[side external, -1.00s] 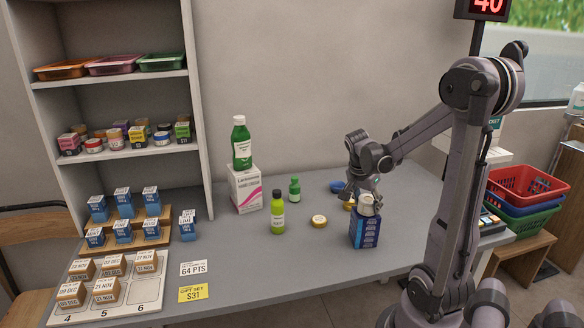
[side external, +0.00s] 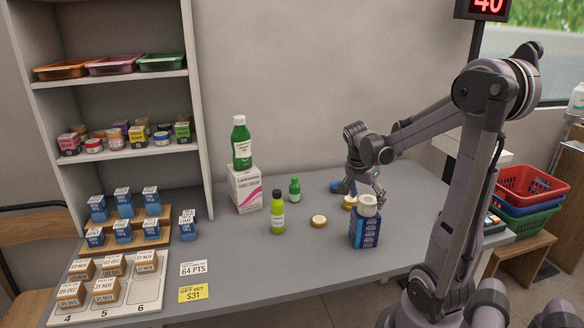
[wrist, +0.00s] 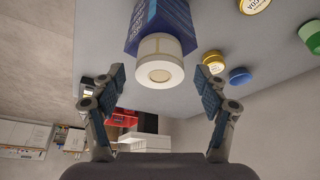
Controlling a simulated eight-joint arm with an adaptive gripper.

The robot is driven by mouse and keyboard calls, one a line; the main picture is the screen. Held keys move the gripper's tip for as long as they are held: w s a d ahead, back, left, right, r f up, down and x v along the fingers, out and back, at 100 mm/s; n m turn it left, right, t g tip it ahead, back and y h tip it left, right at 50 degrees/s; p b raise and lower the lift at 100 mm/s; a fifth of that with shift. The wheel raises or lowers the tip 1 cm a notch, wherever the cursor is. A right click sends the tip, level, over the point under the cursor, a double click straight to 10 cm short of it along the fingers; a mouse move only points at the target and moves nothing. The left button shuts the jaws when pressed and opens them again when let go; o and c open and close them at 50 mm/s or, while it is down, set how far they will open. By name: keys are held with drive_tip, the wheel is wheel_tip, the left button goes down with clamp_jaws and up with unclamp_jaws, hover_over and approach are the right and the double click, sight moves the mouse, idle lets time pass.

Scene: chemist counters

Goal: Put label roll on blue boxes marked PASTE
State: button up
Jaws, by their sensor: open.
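The white label roll (side external: 367,201) sits on top of the blue box (side external: 365,231) near the front right of the counter. The box carries white print that looks like PASTE. In the wrist view the roll (wrist: 159,62) rests against the end of the blue box (wrist: 162,20), with its tan core facing me. My gripper (side external: 364,188) is open and empty, just behind the roll in the side view. In the wrist view its two fingers (wrist: 159,88) stand wide apart, a little short of the roll and not touching it.
Yellow-lidded jars (side external: 319,221), a blue lid (side external: 336,187), a lime bottle (side external: 278,215) and a small green bottle (side external: 295,190) stand left of the box. A carton (side external: 245,190) bears a green bottle (side external: 241,145). The counter's front middle (side external: 285,265) is clear.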

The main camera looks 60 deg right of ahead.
drive_tip(key=v, duration=1)
drive_tip(key=w+a+f+n+t+y, duration=0.1)
drive_tip(key=w+a+n+t, duration=0.1)
drive_tip(key=a+n, duration=0.5)
drive_tip(key=w+a+f+n+t+y, duration=0.2)
drive_tip(key=a+n, duration=0.5)
drive_tip(key=a, duration=0.4)
drive_tip(key=w+a+f+n+t+y, duration=0.1)
drive_tip(key=w+a+f+n+t, duration=0.1)
drive_tip(key=a+n, duration=0.5)
drive_tip(key=w+a+t, duration=0.1)
drive_tip(key=a+t, duration=0.1)
drive_tip(key=a, duration=0.1)
drive_tip(key=shift+w, duration=0.2)
